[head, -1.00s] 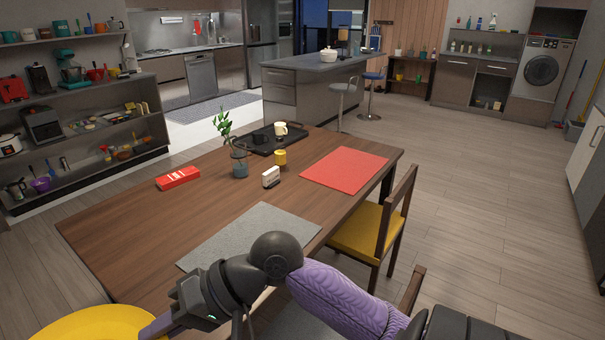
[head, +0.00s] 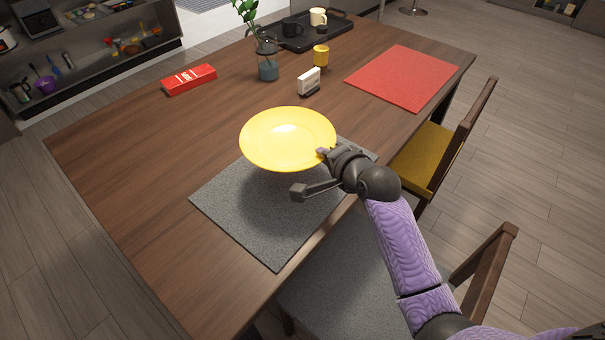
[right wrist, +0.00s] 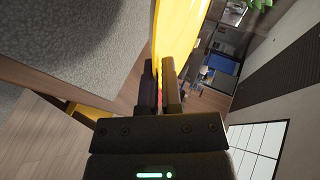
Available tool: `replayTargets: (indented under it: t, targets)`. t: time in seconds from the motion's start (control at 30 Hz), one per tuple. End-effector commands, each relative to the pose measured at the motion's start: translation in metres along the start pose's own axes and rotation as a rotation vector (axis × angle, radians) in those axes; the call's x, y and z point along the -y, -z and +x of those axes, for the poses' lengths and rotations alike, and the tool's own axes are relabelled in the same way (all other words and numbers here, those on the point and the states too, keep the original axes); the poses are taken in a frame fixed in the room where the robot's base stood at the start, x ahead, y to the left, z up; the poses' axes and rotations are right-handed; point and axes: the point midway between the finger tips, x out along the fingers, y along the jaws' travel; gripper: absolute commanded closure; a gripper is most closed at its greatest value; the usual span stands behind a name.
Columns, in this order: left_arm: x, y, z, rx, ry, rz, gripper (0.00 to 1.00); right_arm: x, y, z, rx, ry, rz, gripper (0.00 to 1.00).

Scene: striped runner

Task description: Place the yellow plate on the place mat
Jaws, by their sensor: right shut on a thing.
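The yellow plate (head: 288,138) is held roughly level above the far part of the grey place mat (head: 262,222), with its shadow on the mat. My right gripper (head: 324,153) is shut on the plate's near right rim. In the right wrist view the plate (right wrist: 183,22) stands out from between the two fingers (right wrist: 160,88), and the grey mat (right wrist: 90,40) shows at the upper left. A red place mat (head: 411,77) lies at the table's far right. My left gripper is not in view.
On the wooden table (head: 135,150) are a red box (head: 189,79), a small white box (head: 309,82), a yellow cup (head: 320,55), a glass vase with a plant (head: 267,65) and a black tray (head: 325,34) with mugs. Chairs (head: 435,152) stand along the right side.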

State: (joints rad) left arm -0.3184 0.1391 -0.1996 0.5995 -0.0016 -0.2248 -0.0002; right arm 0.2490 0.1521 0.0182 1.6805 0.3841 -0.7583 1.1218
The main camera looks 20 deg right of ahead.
Motion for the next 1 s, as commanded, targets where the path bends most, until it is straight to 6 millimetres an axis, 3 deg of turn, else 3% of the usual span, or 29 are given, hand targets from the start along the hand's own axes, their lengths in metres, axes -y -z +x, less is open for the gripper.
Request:
replayTargets:
  t: [0.13,0.53,0.87,0.93,1.0]
  targets:
    - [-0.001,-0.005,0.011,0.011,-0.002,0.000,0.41,-0.015,-0.005,0.012,-0.010,-0.001,0.006,1.00]
    - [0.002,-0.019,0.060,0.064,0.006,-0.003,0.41,-0.092,-0.019,0.049,-0.010,-0.004,0.005,1.00]
    - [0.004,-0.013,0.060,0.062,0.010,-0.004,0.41,-0.091,-0.019,0.049,-0.011,0.001,0.004,1.00]
    - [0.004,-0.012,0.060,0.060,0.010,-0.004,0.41,-0.092,-0.020,0.049,-0.011,-0.001,0.004,0.84]
    - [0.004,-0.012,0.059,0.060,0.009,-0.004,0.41,-0.092,-0.019,0.049,-0.011,-0.001,0.004,0.80]
